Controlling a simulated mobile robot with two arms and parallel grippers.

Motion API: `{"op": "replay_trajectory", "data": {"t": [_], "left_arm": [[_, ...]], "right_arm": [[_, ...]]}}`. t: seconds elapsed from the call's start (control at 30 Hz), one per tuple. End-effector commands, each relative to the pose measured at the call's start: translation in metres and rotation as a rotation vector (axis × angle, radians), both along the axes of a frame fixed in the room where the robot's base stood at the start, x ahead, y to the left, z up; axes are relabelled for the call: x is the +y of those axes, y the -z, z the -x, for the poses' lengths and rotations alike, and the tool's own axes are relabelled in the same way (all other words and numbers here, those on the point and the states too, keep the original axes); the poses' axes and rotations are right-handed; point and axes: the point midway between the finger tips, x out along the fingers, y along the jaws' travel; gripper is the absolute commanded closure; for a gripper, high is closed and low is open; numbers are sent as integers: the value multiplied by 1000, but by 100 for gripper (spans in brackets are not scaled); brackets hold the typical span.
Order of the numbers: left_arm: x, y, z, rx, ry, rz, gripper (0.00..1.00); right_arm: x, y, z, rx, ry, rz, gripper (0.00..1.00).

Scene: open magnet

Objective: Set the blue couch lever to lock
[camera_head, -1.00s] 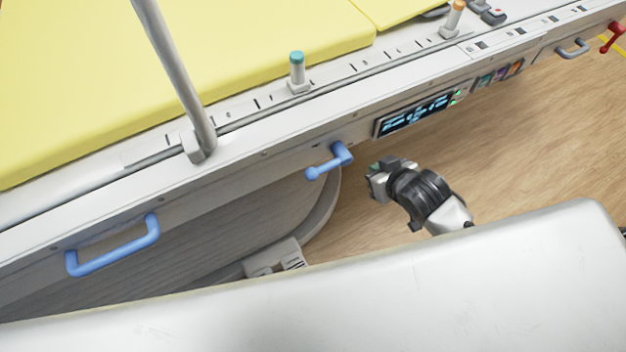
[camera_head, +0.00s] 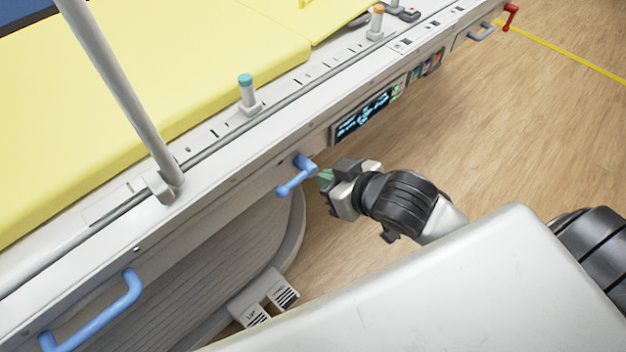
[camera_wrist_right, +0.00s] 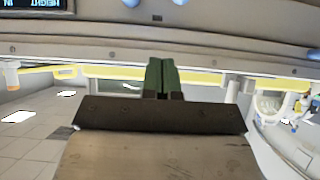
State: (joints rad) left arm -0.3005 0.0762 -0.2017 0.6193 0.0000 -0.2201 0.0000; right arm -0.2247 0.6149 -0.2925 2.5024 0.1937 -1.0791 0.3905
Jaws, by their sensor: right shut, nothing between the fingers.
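The blue couch lever (camera_head: 297,175) is on the side panel of the couch. Its hub is at the upper right and its arm slants down to the left, ending in a round knob. My right gripper (camera_head: 326,179) is just right of the lever's hub, with a small gap showing in the head view. Its green-tipped fingers also show together in the right wrist view (camera_wrist_right: 161,74), shut with nothing between them. My left gripper is not in view.
The couch has a yellow mattress (camera_head: 235,60) and a white side rail. A lit display (camera_head: 365,115) is right of the lever. A blue handle (camera_head: 95,318) is at the lower left, and a red lever (camera_head: 511,14) at the far end. The wooden floor beside the couch is clear.

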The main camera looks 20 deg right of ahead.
Motion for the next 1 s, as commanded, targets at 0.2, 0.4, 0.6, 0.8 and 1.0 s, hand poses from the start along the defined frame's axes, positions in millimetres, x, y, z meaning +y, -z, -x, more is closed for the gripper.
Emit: {"op": "replay_trajectory", "data": {"t": [0.2, 0.4, 0.6, 0.8, 1.0], "left_arm": [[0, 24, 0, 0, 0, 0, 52], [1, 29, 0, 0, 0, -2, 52], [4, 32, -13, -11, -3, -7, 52], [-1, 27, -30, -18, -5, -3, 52], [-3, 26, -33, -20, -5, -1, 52]], "right_arm": [[8, 19, -24, -2, 2, -2, 100], [22, 43, -59, -1, 1, -1, 100], [28, 73, -77, 3, 0, 1, 100], [29, 89, -81, 0, -1, 1, 100], [30, 92, -81, -1, -1, 0, 100]]}}
